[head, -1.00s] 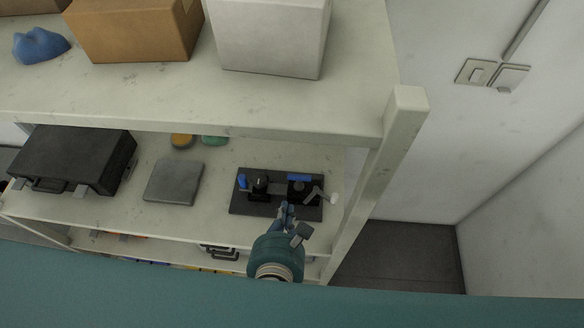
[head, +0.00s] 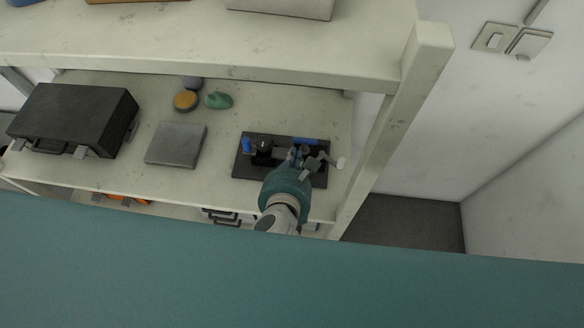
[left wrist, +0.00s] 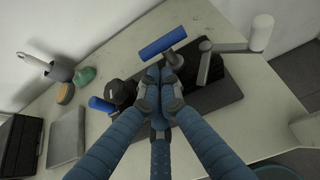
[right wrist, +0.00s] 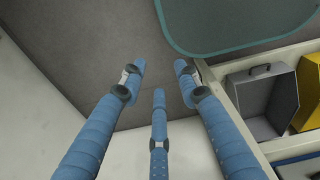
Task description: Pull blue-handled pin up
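The blue-handled pin shows in the left wrist view as a blue bar (left wrist: 163,42) across a thin stem. In the head view its blue bar (head: 305,141) lies at the back right of a fixture on a dark base plate (head: 243,168). My left gripper (head: 294,155) is over the fixture, just in front of the blue bar. In the left wrist view its fingertips (left wrist: 159,78) are drawn together, near the stem, with nothing visible between them. Whether they touch the fixture is unclear. My right gripper (right wrist: 159,70) is open and empty, away from the fixture.
The fixture also has a blue knob (head: 246,144) at left and a crank with a white grip (head: 341,162) at right. A grey plate (head: 176,144) and black case (head: 75,119) stand further left. A shelf post (head: 396,115) is close on the right, with another shelf above.

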